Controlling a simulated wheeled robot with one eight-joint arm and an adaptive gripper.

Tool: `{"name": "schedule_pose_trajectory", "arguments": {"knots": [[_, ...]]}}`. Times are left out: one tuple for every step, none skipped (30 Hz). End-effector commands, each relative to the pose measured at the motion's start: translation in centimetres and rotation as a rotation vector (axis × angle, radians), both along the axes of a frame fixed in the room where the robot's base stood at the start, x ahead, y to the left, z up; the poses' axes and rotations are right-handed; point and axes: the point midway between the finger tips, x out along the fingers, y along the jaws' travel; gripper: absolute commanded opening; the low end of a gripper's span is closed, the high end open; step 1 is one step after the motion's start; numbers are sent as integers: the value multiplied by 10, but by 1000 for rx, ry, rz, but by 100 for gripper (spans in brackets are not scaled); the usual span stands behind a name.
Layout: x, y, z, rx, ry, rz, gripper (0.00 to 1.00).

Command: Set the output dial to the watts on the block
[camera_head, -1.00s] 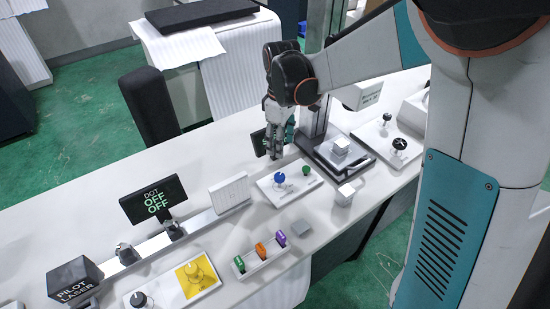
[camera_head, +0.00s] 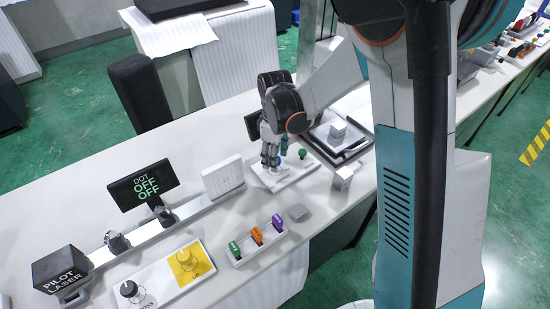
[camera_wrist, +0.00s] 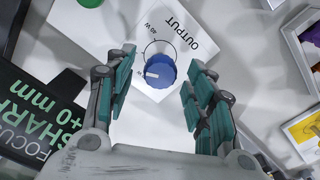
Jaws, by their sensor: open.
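The blue output dial (camera_wrist: 160,71) sits on a white plate lettered OUTPUT, with 40 W readable beside its ring. A white mark shows on the dial's left side in the wrist view. My gripper (camera_wrist: 160,62) is open, its teal-padded fingers to either side of the dial in the picture, with gaps visible. In the head view my gripper (camera_head: 270,158) hangs over the dial's plate (camera_head: 268,185) and mostly hides the dial. A pale block (camera_head: 338,129) rests on a dark-framed stand, and another pale block (camera_head: 343,175) is on the bench. No watts are readable on either.
A green knob (camera_head: 302,154) shares the plate with the dial, close to my gripper. A DOT OFF display (camera_head: 143,186) stands left.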

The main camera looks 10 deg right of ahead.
Motion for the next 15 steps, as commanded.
{"name": "schedule_pose_trajectory", "arguments": {"knots": [[0, 0, -2, 0, 0, 0, 49], [0, 0, -2, 0, 0, 0, 49], [0, 0, -3, 0, 0, 0, 49], [0, 0, -3, 0, 0, 0, 49], [0, 0, -3, 0, 0, 0, 49], [0, 0, -3, 0, 0, 0, 49], [0, 0, -3, 0, 0, 0, 49], [0, 0, -2, 0, 0, 0, 49], [0, 0, -2, 0, 0, 0, 49], [0, 0, -2, 0, 0, 0, 45], [0, 0, -2, 0, 0, 0, 38], [0, 0, -2, 0, 0, 0, 29], [0, 0, -2, 0, 0, 0, 22], [0, 0, -2, 0, 0, 0, 15], [0, 0, -2, 0, 0, 0, 6]]}}
